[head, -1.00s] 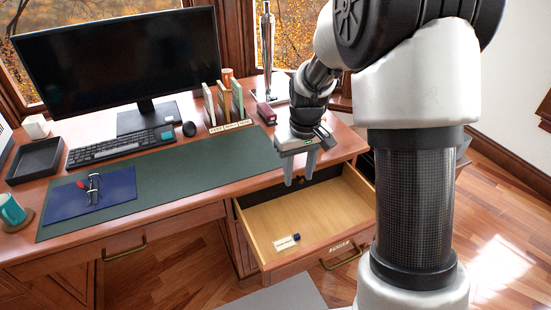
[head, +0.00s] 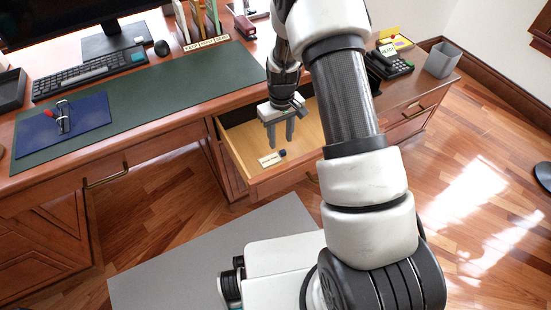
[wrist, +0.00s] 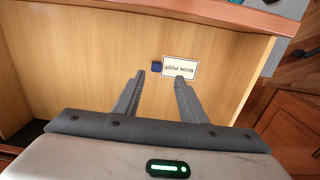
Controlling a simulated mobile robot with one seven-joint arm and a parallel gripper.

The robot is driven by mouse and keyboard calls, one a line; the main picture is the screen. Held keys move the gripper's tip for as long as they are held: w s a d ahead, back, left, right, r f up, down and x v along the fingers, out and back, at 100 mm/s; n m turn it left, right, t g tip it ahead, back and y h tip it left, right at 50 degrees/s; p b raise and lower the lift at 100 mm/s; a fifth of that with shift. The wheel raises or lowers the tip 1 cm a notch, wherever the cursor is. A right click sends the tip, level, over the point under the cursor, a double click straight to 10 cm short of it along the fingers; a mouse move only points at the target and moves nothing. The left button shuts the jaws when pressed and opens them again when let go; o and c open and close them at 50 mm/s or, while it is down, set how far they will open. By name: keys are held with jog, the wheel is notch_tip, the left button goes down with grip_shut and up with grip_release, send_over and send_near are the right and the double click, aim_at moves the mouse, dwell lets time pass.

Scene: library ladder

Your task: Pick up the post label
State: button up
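The post label (wrist: 180,69) is a small white card with dark print reading "BOOK POST". It lies flat on the wooden floor of the open desk drawer (wrist: 60,75). In the head view the label (head: 270,160) is near the drawer's front. A small dark blue block (wrist: 156,67) sits beside the label; it also shows in the head view (head: 282,153). My gripper (head: 282,147) is open and empty, pointing down over the drawer. In the wrist view the fingertips (wrist: 160,74) are apart, with the block between their lines and the label mostly toward the right finger.
The drawer's front wall (head: 283,176) stands close to the label. The desk top above holds a green mat (head: 150,110), a keyboard (head: 88,74), upright files and a telephone (head: 393,63). The open floor lies in front.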

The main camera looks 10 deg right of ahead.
aim_at(283, 152)
jog(key=f, duration=0.2)
jog(key=f+b, duration=0.1)
jog(key=d+f, duration=0.1)
jog(key=f, duration=0.1)
jog(key=shift+s+f+b, duration=0.2)
jog(key=shift+f+b, duration=0.15)
jog(key=shift+r, duration=0.1)
grip_shut()
